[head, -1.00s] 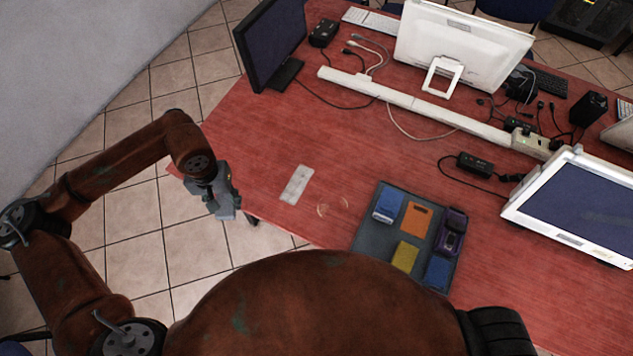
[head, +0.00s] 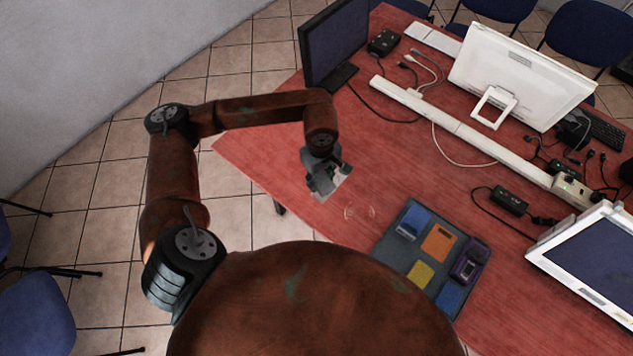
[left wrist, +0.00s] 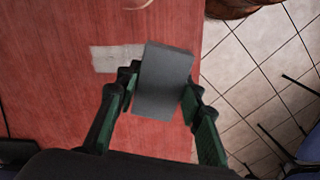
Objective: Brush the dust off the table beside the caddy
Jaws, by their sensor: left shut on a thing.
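My left gripper (head: 327,177) is over the near left part of the red table. It is shut on a plain grey block (left wrist: 165,80), which sits between the green-padded fingers in the left wrist view. A pale greyish rectangular patch (left wrist: 117,58) lies on the table beside the block in that view; in the head view the gripper partly covers it. I cannot tell whether the block touches the table. The caddy looks like a dark grey tray (head: 395,250) with blue, orange, yellow and purple items, to the right of the gripper. My right gripper is out of view.
Faint ring marks (head: 359,212) lie between the pale patch and the tray. A long white power strip (head: 440,122), cables, a black monitor (head: 333,45) and white screens (head: 515,75) stand farther back. The table's near left edge (head: 250,170) is close to the gripper.

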